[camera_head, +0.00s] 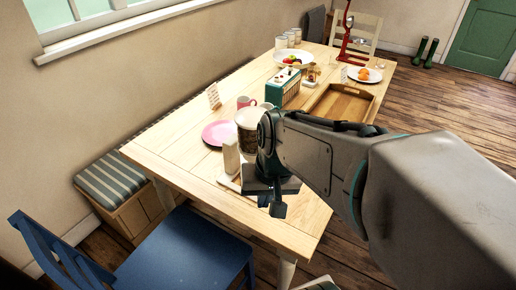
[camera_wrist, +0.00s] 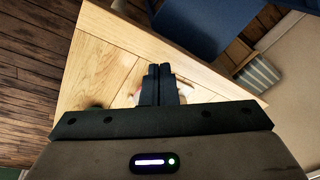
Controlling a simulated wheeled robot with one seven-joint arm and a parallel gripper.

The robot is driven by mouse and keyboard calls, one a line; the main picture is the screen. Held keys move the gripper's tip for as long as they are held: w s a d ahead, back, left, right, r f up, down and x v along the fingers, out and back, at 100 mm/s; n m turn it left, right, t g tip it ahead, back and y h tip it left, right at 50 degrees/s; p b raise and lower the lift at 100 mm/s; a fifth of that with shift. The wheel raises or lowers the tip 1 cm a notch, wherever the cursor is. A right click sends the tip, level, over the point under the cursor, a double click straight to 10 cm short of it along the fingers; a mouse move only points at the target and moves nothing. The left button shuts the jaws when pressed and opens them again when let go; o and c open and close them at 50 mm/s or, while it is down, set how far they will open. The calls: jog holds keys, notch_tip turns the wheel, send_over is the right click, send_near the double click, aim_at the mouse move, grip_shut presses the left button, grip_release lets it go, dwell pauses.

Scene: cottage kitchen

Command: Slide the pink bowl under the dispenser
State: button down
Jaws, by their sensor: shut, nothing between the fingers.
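A pink round dish (camera_head: 220,133), flat or shallow, lies on the wooden table near its window side; I cannot tell whether it is the bowl. A dark cylinder with a pale top (camera_head: 249,122) stands right of it, and a white upright piece (camera_head: 231,156) on a pale base stands in front; which is the dispenser is unclear. My gripper (camera_head: 278,209) is over the table's near end, to the right of the white piece, partly hidden by my arm. In the wrist view my gripper (camera_wrist: 159,72) is shut and empty. Small pale and reddish patches show behind its fingers, mostly hidden.
The wooden table (camera_head: 178,155) has bare room at its near left corner. A pink mug (camera_head: 245,101), a green radio-like box (camera_head: 283,87) and a wooden tray (camera_head: 341,103) stand farther back. A blue chair (camera_head: 180,255) stands at the near end.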

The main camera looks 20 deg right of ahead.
jog(key=w+d+f+m+t+y, duration=0.2)
jog(key=w+d+f+m, duration=0.15)
jog(key=d+m, duration=0.4)
jog(key=w+d+f+m+t+y+b, duration=0.1)
jog(key=w+d+f+m, duration=0.1)
jog(key=d+f+m, duration=0.55)
jog(key=w+d+f+m+t+y, duration=0.25)
jog(key=d+m, duration=0.35)
jog(key=m, duration=0.4)
jog(key=shift+g+h, duration=0.25)
jog(key=shift+h, duration=0.1)
jog(key=x, duration=0.4)
jog(key=b+x, duration=0.1)
jog(key=x, duration=0.3)
jog(key=shift+w+a, duration=0.35)
jog(key=shift+w, duration=0.05)
jog(key=w+a, duration=0.2)
jog(key=shift+w+a+f+p, duration=0.1)
jog(key=shift+w+f+p, duration=0.1)
jog(key=shift+w+p, duration=0.15)
jog(key=shift+w+a, duration=0.35)
jog(key=shift+w, duration=0.15)
